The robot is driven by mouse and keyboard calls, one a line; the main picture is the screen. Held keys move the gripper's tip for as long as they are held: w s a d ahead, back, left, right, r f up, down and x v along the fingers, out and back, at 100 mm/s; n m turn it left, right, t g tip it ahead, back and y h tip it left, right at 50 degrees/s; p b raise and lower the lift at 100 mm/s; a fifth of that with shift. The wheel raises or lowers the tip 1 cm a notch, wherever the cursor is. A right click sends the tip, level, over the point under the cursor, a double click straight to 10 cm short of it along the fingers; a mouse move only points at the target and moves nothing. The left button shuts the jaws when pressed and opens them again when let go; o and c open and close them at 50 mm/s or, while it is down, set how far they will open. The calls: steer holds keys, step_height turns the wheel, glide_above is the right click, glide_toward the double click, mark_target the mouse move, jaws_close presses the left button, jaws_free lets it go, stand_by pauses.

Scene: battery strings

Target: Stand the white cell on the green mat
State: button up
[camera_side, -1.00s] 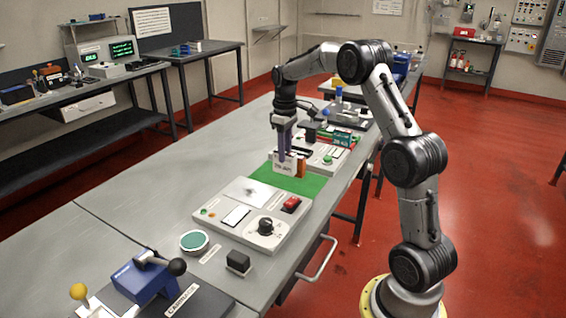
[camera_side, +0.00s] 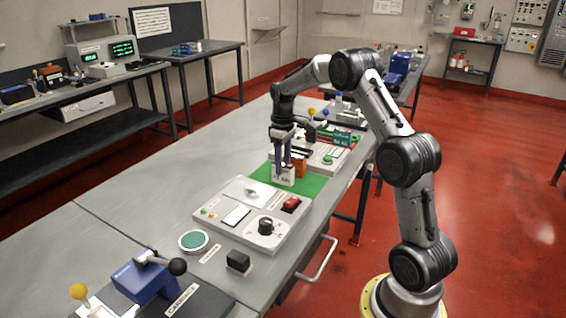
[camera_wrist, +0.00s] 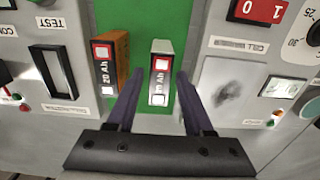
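The white cell (camera_side: 284,177) stands upright on the green mat (camera_side: 313,187) toward its left part in the side view. In the wrist view the white cell (camera_wrist: 161,72) shows its label and a red-and-white top, with green around it. My gripper (camera_side: 285,161) is above and around the cell; in the wrist view its dark fingers (camera_wrist: 160,76) lie on both sides with a small gap to the cell, so it looks open. An orange cell (camera_wrist: 113,66) stands beside it, also visible in the side view (camera_side: 300,168).
A panel with a black knob and red switch (camera_side: 250,215) lies in front of the mat. A tester unit with a slot (camera_wrist: 52,72) and green button lies behind it. The orange cell is close to one finger. Bare mat shows on the right.

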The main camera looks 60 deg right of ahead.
steer(key=shift+o, duration=0.4)
step_height(320, 180, up, 12)
steer(key=s+a+r+t, duration=0.1)
steer(key=s+a+r, duration=0.4)
steer(key=a, duration=0.4)
steer(key=s+a+r+t, duration=0.2)
steer(key=s+a+t, duration=0.1)
steer(key=s+a, duration=1)
steer(key=s+a+f+t, duration=0.1)
steer(key=s+a+f, duration=0.2)
steer(key=s+f, duration=0.2)
steer(key=s, duration=0.3)
steer(key=shift+s+a+f+t, duration=0.2)
steer(key=shift+a+f+t, duration=0.1)
steer(key=shift+a+f, duration=0.1)
